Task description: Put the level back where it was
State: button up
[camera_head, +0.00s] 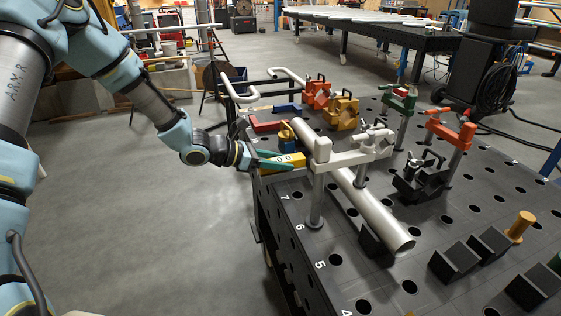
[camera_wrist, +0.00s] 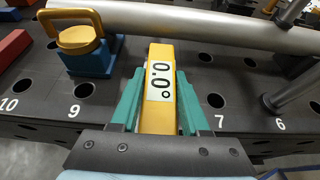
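The level is a yellow bar (camera_head: 293,158) with a white display reading 0.0°. It is at the table's near left edge in the head view. In the wrist view the level (camera_wrist: 158,58) lies lengthwise between the teal fingers of my gripper (camera_wrist: 160,85), its far end pointing at the grey pipe (camera_wrist: 200,27). My gripper (camera_head: 275,161) reaches in from the left, with a finger against each side of the level. Its far end is close to the pipe (camera_head: 372,213). I cannot tell whether its underside touches the table.
The black perforated table (camera_head: 300,255) carries clamps and dark V-blocks around the pipe. A blue block with a yellow handle (camera_wrist: 82,42) stands left of the level in the wrist view. A clamp post (camera_head: 316,200) stands to its right. Open floor (camera_head: 160,250) lies left of the table.

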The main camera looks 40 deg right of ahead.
jog(key=o, duration=0.4)
jog(key=shift+r, duration=0.15)
jog(key=b+v, duration=0.2)
jog(key=v, duration=1)
jog(key=a+m+t+y, duration=0.2)
jog(key=a+m+y, duration=0.2)
jog(key=a, duration=0.9)
jog(key=a+r+m+t+y, duration=0.1)
jog(key=a+m+y, duration=0.3)
jog(key=a, duration=0.8)
jog(key=a+r+m+t+y, duration=0.1)
jog(key=a+m+t+y, duration=0.2)
jog(key=a+m, duration=0.4)
jog(key=shift+a+r+y, duration=0.1)
jog(key=shift+a+y, duration=0.25)
jog(key=shift+a, duration=1.35)
jog(key=shift+a+r+y, duration=0.1)
jog(key=shift+a+y, duration=0.25)
jog(key=shift+a, duration=1.3)
